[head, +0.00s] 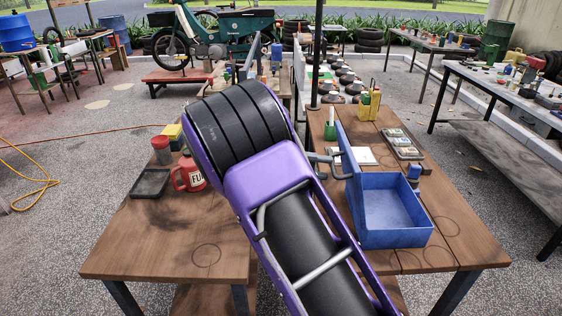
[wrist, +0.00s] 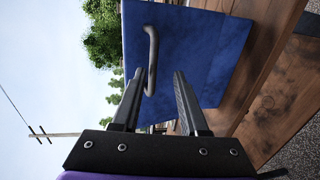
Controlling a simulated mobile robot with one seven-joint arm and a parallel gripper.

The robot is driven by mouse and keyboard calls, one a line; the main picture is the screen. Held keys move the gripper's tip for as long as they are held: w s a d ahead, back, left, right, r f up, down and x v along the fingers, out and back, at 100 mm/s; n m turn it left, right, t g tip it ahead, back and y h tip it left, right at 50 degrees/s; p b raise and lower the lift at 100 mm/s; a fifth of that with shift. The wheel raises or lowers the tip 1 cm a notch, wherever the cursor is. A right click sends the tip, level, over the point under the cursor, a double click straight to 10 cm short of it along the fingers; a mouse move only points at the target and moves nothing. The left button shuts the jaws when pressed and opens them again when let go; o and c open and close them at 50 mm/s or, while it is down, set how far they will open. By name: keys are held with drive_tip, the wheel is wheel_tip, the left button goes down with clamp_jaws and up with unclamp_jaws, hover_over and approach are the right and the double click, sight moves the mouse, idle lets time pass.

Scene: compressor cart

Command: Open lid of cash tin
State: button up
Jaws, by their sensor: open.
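The blue cash tin (head: 395,238) stands on the wooden table at the right, its box open at the top and its inside looking empty. Its lid (head: 348,148) stands raised, roughly upright, at the box's left side. In the wrist view, the lid's outer face (wrist: 205,45) fills the upper middle, with a grey bent handle (wrist: 152,60) on it. My gripper (wrist: 160,76) is open, its fingertips close to the lid, the handle's lower part between them and nearer the left finger. In the head view, my arm partly hides my gripper (head: 322,160); contact cannot be told.
The wooden table (head: 150,245) also bears a red fuel can (head: 188,175), a black tray (head: 150,183), a yellow container (head: 370,105) and a tray of small parts (head: 402,143). A grey workbench (head: 515,95) stands at the right. The table's front left is clear.

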drive_tip(key=a+r, duration=0.2)
drive_tip(key=a, duration=1.3)
drive_tip(key=shift+a+r, duration=0.15)
drive_tip(key=shift+a, duration=0.2)
